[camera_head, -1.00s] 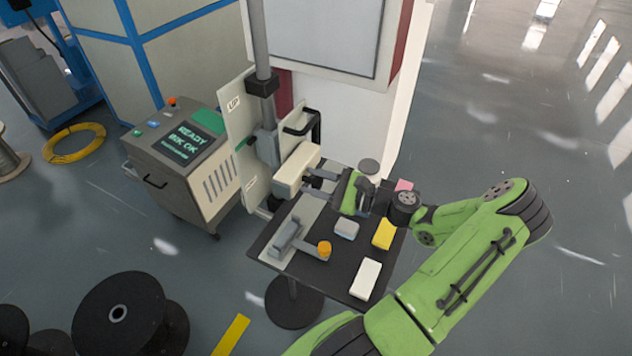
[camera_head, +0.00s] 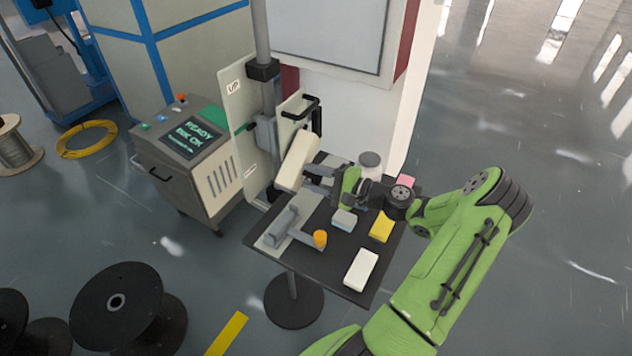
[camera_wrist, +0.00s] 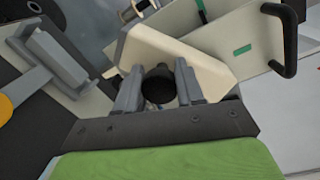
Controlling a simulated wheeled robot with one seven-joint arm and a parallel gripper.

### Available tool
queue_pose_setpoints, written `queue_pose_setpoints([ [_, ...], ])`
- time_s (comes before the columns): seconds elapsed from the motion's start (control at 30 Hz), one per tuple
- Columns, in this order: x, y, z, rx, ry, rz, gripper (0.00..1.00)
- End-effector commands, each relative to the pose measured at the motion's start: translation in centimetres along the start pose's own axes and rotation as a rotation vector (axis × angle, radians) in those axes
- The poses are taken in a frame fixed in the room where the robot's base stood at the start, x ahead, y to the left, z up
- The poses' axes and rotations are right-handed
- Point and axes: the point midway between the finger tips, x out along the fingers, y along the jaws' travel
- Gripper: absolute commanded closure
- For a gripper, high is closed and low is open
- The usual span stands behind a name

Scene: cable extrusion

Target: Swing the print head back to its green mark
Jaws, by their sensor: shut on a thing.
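The print head (camera_head: 298,162) is a cream block beside the upright post, tilted steeply in the head view. In the wrist view the print head (camera_wrist: 210,72) lies slanted across the top middle, with a round black knob (camera_wrist: 159,84) on its near side. My gripper (camera_head: 318,180) reaches it from the right. In the wrist view my gripper's fingers (camera_wrist: 157,92) are shut on the knob, one at each side. A small green mark (camera_wrist: 242,50) shows on the pale plate beyond the print head, apart from the head's edge.
A black handle (camera_head: 312,112) stands behind the print head. A control cabinet (camera_head: 190,165) stands left.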

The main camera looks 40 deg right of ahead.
Motion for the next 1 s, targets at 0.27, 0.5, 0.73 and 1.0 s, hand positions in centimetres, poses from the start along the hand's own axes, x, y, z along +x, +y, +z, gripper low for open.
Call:
queue_pose_setpoints([
  [0.27,0.0,1.4,-1.8,-0.262,0.018,0.016,1.0],
  [0.5,-0.1,1.8,-3.5,-0.49,0.034,0.028,1.0],
  [0.73,-0.2,1.8,-4.9,-0.684,0.049,0.038,1.0],
  [1.0,-0.2,1.5,-6.0,-0.848,0.06,0.046,1.0],
])
